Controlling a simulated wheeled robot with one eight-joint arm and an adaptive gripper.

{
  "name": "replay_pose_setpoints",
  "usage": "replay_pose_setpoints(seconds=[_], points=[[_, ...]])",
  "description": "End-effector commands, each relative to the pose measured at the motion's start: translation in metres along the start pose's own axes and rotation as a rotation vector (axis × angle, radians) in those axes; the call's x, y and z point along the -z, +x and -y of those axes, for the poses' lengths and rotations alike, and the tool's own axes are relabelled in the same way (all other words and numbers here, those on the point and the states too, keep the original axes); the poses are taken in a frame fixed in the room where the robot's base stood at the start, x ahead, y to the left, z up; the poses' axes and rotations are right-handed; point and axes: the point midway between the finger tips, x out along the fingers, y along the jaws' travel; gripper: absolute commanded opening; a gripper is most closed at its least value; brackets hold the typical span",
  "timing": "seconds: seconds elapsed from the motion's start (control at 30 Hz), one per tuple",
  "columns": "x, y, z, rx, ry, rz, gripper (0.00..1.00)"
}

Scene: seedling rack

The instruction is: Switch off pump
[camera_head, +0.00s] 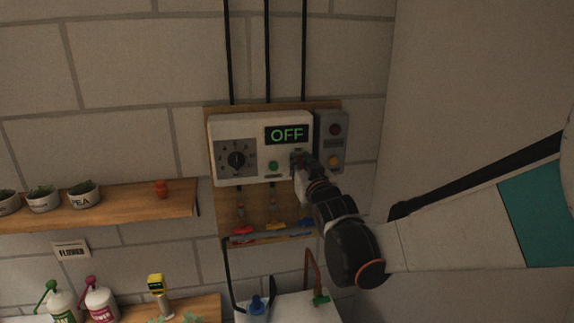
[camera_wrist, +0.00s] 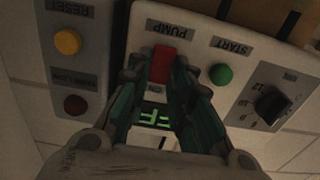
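The pump control box (camera_head: 225,174) is a white wall unit. Its green display (camera_head: 286,135) reads OFF. In the wrist view, which shows the box upside down, a red switch (camera_wrist: 163,64) sits beside the PUMP label (camera_wrist: 169,28). My gripper (camera_head: 298,160) is at the lower right of the box in the head view and hides most of the switch there. In the wrist view my gripper (camera_wrist: 161,78) has its fingertips apart, one on either side of the red switch. I cannot tell whether they touch it. The display is partly hidden behind the fingers there.
A green START button (camera_wrist: 220,74) and a black dial (camera_wrist: 271,104) are beside the switch. A grey panel (camera_head: 331,147) with a yellow RESET button (camera_wrist: 67,42) and a red lamp adjoins the box. A wooden shelf (camera_head: 130,212) with pots is at left.

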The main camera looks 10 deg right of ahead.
Motion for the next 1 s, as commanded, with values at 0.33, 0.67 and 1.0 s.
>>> replay_pose_setpoints(seconds=[0.33, 0.67, 1.0], points=[[-0.0036, 0.0, 0.0007, 0.003, 0.001, -0.022, 0.0], [-0.0079, -0.0006, 0.0002, 0.0, 0.0, -0.142, 0.0], [-0.005, -0.0011, 0.0001, 0.0, 0.0, -0.155, 0.0]])
